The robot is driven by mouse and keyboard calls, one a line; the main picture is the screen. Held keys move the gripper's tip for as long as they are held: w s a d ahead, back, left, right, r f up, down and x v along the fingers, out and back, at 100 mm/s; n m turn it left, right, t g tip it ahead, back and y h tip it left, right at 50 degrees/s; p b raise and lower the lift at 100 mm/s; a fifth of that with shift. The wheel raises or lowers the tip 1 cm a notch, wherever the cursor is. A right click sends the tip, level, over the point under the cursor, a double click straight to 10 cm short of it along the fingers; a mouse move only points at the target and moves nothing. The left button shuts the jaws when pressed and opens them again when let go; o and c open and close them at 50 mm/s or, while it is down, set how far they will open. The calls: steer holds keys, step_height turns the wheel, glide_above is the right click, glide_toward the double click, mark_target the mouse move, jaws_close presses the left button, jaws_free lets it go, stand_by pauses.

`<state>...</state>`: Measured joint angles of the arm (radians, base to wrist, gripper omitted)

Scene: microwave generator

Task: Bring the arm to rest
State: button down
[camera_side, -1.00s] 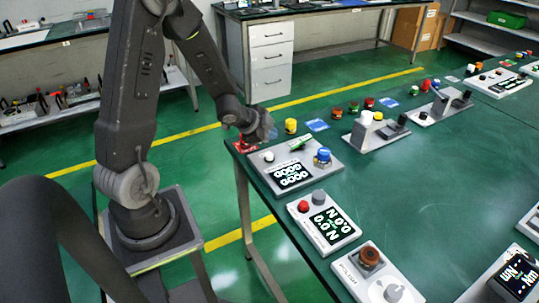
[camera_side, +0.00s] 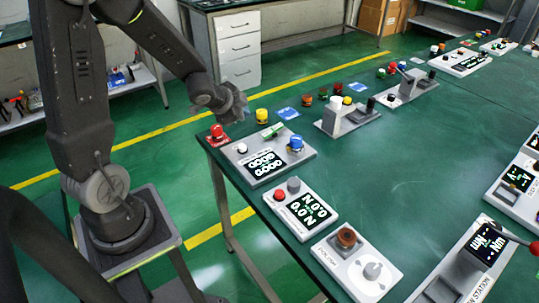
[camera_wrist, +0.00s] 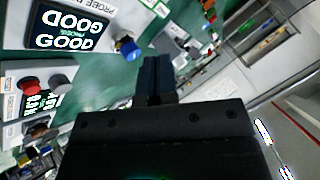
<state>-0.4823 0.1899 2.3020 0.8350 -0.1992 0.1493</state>
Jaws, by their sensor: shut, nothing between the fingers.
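My gripper (camera_side: 238,103) is in the air just above and beyond the near left corner of the green table (camera_side: 405,175). It holds nothing that I can see. In the wrist view my gripper's fingers (camera_wrist: 154,72) are together, pointing up the picture. A red button (camera_side: 217,131) stands on the table corner below my gripper. The panel with the GOOD display (camera_side: 268,165) lies close by, with a blue-topped knob (camera_side: 295,144) on it.
A panel with a red button and display (camera_side: 305,208) and one with a brown knob (camera_side: 346,237) stand nearer. A drawer cabinet (camera_side: 235,65) stands behind. The table's middle is clear.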

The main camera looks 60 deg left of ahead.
steer(key=s+d+r+n+g, duration=0.1)
steer(key=s+d+r+n, duration=0.45)
steer(key=d+r, duration=0.45)
steer(key=s+d+r+g+h, duration=0.2)
steer(key=s+d+r, duration=0.2)
steer(key=s+d, duration=0.4)
steer(key=s+n, duration=0.1)
steer(key=s, duration=0.3)
steer(key=shift+r+h, duration=0.15)
steer(key=shift+h, duration=0.15)
steer(key=shift+w, duration=0.1)
stand_by(0.5)
